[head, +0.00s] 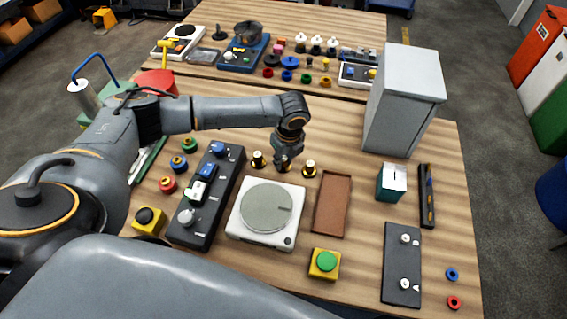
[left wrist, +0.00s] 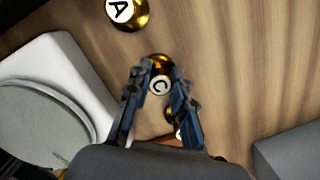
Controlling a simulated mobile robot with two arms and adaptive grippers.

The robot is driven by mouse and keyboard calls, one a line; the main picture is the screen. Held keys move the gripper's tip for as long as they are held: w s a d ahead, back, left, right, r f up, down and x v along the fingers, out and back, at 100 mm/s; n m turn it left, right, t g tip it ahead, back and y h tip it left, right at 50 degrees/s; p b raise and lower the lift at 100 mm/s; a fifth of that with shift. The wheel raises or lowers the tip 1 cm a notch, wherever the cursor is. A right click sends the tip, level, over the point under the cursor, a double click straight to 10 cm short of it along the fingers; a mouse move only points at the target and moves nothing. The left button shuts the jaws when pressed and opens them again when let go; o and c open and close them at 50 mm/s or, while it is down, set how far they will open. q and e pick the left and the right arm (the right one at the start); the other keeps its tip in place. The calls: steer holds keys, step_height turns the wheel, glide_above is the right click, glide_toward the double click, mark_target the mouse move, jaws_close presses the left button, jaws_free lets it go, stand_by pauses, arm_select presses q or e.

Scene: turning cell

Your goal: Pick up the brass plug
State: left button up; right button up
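Three small brass plugs with dark parts and pale tops stand in a row on the wooden table: a left one (head: 258,160), a middle one beneath my gripper, and a right one (head: 309,169). In the left wrist view one plug is marked A (left wrist: 127,12) and another C (left wrist: 159,84). A third shows only partly behind the right finger. My left gripper (head: 284,161) points down at the middle of the row. In the left wrist view its fingers (left wrist: 161,70) are apart, on either side of plug C; I cannot tell whether they touch it. My right gripper is not in view.
A round-topped white device (head: 265,208) stands just in front of the plugs, with a brown tray (head: 333,204) to its right. A dark control panel (head: 206,195) lies to the left. A tall grey cabinet (head: 403,100) stands at the back right.

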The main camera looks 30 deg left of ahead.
mark_target(284, 158)
arm_select(q)
jaws_close()
steer(key=shift+r+b, duration=0.3)
step_height(284, 158, up, 2)
steer(key=shift+r+b, duration=0.2)
steer(key=shift+b, duration=0.5)
steer(key=s+d+r+b, duration=0.1)
steer(key=s+d+r, duration=0.1)
steer(key=s+r, duration=0.3)
steer(key=s+d+r+b, duration=0.1)
steer(key=s+d+r, duration=0.1)
steer(key=s+r, duration=0.3)
steer(key=s, duration=0.3)
steer(key=shift+d, duration=0.25)
steer(key=shift+s+b, duration=0.1)
steer(key=shift+b, duration=0.2)
